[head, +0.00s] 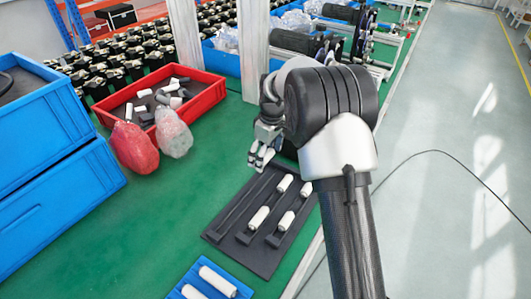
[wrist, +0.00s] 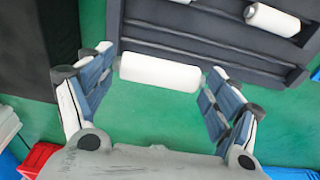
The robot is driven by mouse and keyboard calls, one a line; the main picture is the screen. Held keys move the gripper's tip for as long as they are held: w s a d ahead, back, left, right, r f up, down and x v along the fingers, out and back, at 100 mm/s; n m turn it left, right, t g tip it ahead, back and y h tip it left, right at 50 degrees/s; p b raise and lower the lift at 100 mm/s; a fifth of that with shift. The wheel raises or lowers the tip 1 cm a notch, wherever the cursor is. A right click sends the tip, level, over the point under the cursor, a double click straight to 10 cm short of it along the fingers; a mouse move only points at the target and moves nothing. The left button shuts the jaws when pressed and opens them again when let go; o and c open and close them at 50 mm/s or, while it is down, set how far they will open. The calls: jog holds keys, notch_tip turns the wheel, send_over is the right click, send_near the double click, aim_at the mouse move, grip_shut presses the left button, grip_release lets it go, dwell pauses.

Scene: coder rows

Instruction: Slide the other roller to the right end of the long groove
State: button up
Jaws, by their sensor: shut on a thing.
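My gripper (head: 261,164) is at the far end of the dark grooved board (head: 226,235). In the wrist view its fingers (wrist: 158,76) are closed on the two ends of a white roller (wrist: 160,73). This roller lies across the picture, at or just over the board's near edge, with green surface below it. I cannot tell whether it touches the board. Long grooves (wrist: 205,45) run across the board beyond it. Another white roller (wrist: 272,19) lies in a slot at upper right. In the head view several white rollers (head: 258,218) rest on the board; the held one is not clearly visible.
A blue tray (head: 237,279) with white rollers is at the bottom. A red bin (head: 205,87) of small parts, a red bag (head: 134,148) and a clear bag (head: 174,134) are at left. Blue crates (head: 50,205) stand at far left. Green surface left of the board is clear.

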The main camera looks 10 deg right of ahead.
jog(key=shift+f+b, duration=2.1)
jog(key=shift+f, duration=1.95)
jog(key=shift+f, duration=0.2)
jog(key=shift+w+d, duration=0.1)
